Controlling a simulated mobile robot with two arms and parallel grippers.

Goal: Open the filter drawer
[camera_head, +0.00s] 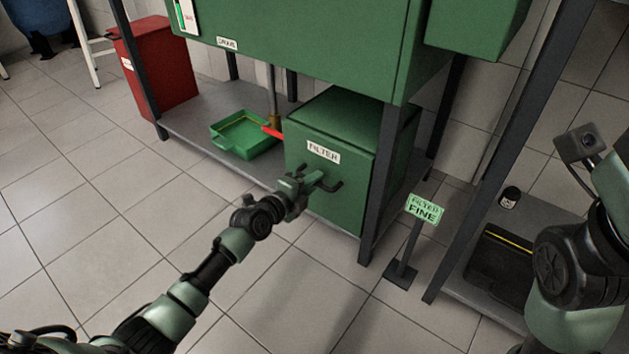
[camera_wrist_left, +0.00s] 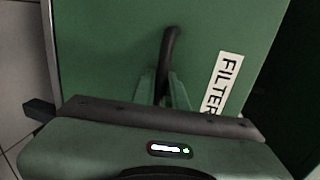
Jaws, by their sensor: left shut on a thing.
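The filter drawer (camera_head: 345,195) is the green box front with a white FILTER label (camera_head: 323,152), low under the large green tank. It looks shut in the head view. Its dark bar handle (camera_head: 333,186) sticks out below the label. My left gripper (camera_head: 312,180) is at the handle and shut on it. In the left wrist view the dark handle (camera_wrist_left: 168,50) runs between the two green fingers (camera_wrist_left: 164,90), and the FILTER label (camera_wrist_left: 224,80) is to the right. My right arm (camera_head: 575,265) is at the right edge, and its fingers are not visible.
A green tray (camera_head: 272,143) sits on the grey shelf left of the box, under a pipe with a red lever (camera_head: 271,132). A FILTER FINE sign (camera_head: 423,209) stands right of the rack leg. A dark tray (camera_head: 497,268) lies at right. The tiled floor in front is clear.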

